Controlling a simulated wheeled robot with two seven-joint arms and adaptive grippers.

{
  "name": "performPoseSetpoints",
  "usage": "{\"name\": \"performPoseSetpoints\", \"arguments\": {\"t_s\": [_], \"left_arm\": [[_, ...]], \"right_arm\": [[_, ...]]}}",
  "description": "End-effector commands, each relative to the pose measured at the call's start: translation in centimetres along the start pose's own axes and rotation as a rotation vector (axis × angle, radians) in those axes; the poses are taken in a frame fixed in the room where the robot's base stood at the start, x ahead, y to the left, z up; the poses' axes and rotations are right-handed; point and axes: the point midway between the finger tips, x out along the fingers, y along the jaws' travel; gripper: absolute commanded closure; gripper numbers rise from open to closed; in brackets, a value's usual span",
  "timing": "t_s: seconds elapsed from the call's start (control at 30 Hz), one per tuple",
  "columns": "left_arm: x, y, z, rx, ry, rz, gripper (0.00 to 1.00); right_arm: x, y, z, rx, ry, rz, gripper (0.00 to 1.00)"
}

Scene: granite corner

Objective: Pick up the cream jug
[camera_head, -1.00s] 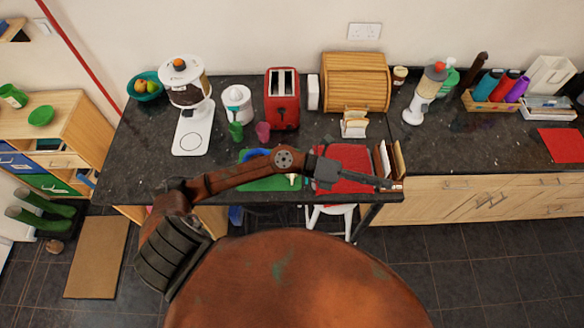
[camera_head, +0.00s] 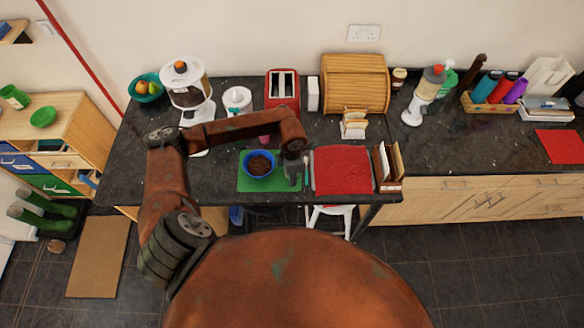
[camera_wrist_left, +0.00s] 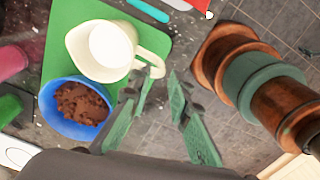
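The cream jug (camera_wrist_left: 102,48) stands on the green mat (camera_wrist_left: 48,62) in the left wrist view, its handle (camera_wrist_left: 151,60) pointing toward my left gripper (camera_wrist_left: 161,84). That gripper is open and empty, with its fingertips close to the handle's end; I cannot tell whether they touch it. In the head view my left gripper (camera_head: 293,177) points down over the right part of the green mat, and it and the arm hide the jug there. My right gripper is not in view.
A blue bowl of brown contents (camera_head: 260,164) stands beside the jug. A red mat (camera_head: 342,170) lies to the right, with a holder of upright items (camera_head: 387,166) beyond it. A red toaster (camera_head: 283,88) and a blender-like machine (camera_head: 187,90) stand behind.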

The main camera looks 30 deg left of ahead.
Motion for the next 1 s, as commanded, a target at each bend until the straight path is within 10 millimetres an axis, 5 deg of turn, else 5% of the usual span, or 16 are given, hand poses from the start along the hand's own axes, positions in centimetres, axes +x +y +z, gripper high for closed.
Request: {"name": "performPoseSetpoints", "arguments": {"t_s": [0.3,0.53,0.8,1.0], "left_arm": [[3.5,-0.1,0.3,-0.001,-0.001,-0.002,0.82],[3.6,-0.1,0.4,0.000,-0.002,-0.001,0.83],[3.6,-0.1,0.4,0.000,-0.002,-0.002,1.00],[3.5,-0.1,0.4,0.000,-0.002,-0.002,1.00]], "right_arm": [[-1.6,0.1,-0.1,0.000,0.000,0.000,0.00],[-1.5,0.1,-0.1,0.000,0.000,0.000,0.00],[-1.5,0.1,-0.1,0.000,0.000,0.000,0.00],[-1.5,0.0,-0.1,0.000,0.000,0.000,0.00]]}}
